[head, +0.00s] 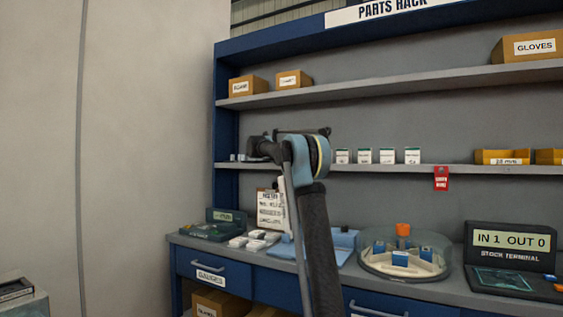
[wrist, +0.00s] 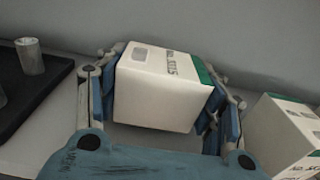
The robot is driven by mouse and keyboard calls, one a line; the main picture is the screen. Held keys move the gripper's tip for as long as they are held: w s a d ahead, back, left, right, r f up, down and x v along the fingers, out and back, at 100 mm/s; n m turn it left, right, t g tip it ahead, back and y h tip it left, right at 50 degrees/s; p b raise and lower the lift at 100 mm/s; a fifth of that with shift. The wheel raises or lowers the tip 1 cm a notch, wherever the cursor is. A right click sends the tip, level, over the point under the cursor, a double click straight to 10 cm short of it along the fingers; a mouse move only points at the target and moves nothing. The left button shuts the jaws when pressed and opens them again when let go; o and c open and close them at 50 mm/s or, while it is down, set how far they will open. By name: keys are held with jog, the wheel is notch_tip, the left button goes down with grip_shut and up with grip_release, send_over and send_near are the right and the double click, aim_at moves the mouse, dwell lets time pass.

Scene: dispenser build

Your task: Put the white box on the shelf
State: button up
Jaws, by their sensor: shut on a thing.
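The white box (wrist: 152,98), with a green edge and printed lettering, is between the two fingers of my gripper (wrist: 163,90). The fingers are shut on its left and right sides. In the wrist view it is just above or on the pale shelf surface; I cannot tell whether its underside touches. In the head view my arm is raised in front of the middle shelf (head: 460,169) of the parts rack, and the held box is hidden behind my arm.
A similar white box (wrist: 283,135) stands close to the right finger. A dark tray (wrist: 38,108) with small grey cups (wrist: 31,57) lies to the left. Several white boxes (head: 365,156) line the shelf; a red tag (head: 441,179) hangs from its edge. A clear round dispenser (head: 408,270) stands on the counter below.

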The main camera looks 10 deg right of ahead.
notch_tip(320, 180, down, 2)
jog(key=shift+f, duration=0.15)
jog(key=o, duration=1.3)
jog(key=shift+s, duration=0.1)
jog(key=v, duration=1.2)
